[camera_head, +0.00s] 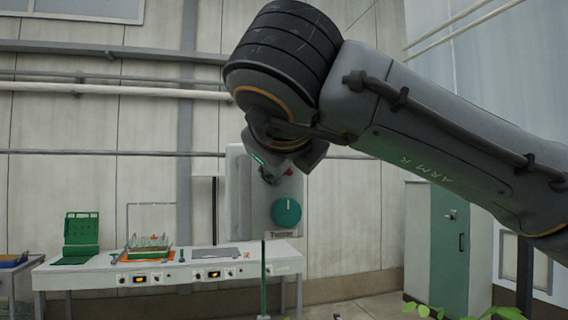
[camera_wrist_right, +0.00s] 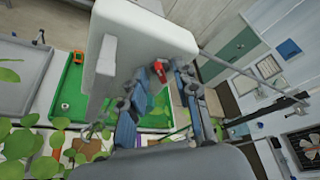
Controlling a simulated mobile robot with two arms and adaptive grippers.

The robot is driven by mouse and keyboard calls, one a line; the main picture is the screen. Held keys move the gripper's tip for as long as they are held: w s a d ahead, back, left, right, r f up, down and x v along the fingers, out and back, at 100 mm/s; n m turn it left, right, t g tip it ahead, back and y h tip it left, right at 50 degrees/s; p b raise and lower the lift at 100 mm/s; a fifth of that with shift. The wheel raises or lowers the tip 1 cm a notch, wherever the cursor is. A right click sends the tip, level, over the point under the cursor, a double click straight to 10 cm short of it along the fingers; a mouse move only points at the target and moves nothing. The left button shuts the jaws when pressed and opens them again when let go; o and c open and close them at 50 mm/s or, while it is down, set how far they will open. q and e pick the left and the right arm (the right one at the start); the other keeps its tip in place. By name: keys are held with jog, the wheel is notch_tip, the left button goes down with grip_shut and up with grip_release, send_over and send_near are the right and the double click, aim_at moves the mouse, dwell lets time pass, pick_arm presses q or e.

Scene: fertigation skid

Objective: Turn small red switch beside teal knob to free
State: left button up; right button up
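The teal knob (camera_head: 286,212) sits on the front of a pale wall cabinet (camera_head: 238,190) in the head view. The small red switch (camera_head: 290,171) shows just above it, partly hidden by my right gripper. My right gripper (camera_head: 272,176) is in front of the cabinet's upper part, up and left of the knob. In the right wrist view the red switch (camera_wrist_right: 159,70) stands out from the white cabinet (camera_wrist_right: 150,28). The right gripper's two blue-grey fingers (camera_wrist_right: 160,98) are spread apart, with the switch near their tips. Contact cannot be told. My left gripper is not in view.
A teal locker (camera_head: 449,243) stands at right. Leaves (camera_head: 425,308) show at the bottom edge.

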jog(key=v, duration=1.2)
jog(key=shift+a+f, duration=0.1)
jog(key=shift+a, duration=0.05)
